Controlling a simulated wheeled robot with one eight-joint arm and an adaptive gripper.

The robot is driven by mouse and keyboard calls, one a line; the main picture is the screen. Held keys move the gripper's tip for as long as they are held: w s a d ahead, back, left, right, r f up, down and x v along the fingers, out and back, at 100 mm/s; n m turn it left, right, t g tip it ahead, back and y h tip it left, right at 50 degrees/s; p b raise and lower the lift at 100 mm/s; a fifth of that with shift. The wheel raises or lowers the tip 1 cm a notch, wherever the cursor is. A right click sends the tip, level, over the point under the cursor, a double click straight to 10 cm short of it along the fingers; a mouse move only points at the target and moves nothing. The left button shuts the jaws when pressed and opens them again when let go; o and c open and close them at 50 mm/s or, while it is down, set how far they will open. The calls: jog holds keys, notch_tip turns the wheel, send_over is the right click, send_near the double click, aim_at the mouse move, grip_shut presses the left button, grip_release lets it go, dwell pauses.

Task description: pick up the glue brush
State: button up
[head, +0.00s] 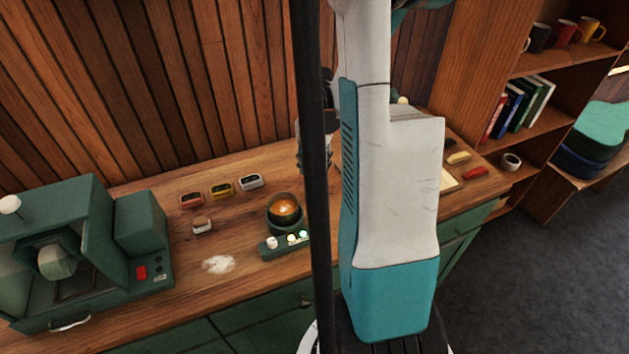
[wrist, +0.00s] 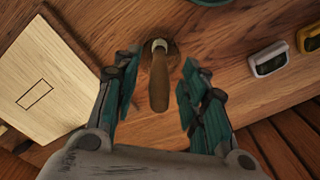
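The glue brush (wrist: 158,82), with a brown wooden handle and a pale metal collar, shows in the wrist view. Its collar end meets a round brown patch on the wooden worktop; I cannot tell whether that is bristles, a stain or a holder. My gripper (wrist: 157,86) is open, with one finger on each side of the handle and a visible gap on both sides. In the head view my arm and a dark post cover most of the gripper, and I cannot make out the brush.
A pale board (wrist: 32,88) lies left of the brush in the wrist view. White (head: 250,181), yellow (head: 221,191) and red (head: 191,200) small devices, a round pot (head: 285,222) and a green machine (head: 140,228) stand on the worktop (head: 190,300).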

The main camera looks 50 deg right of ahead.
aim_at(315, 176)
jog(key=shift+f, duration=1.35)
grip_shut()
jog(key=shift+r, duration=0.15)
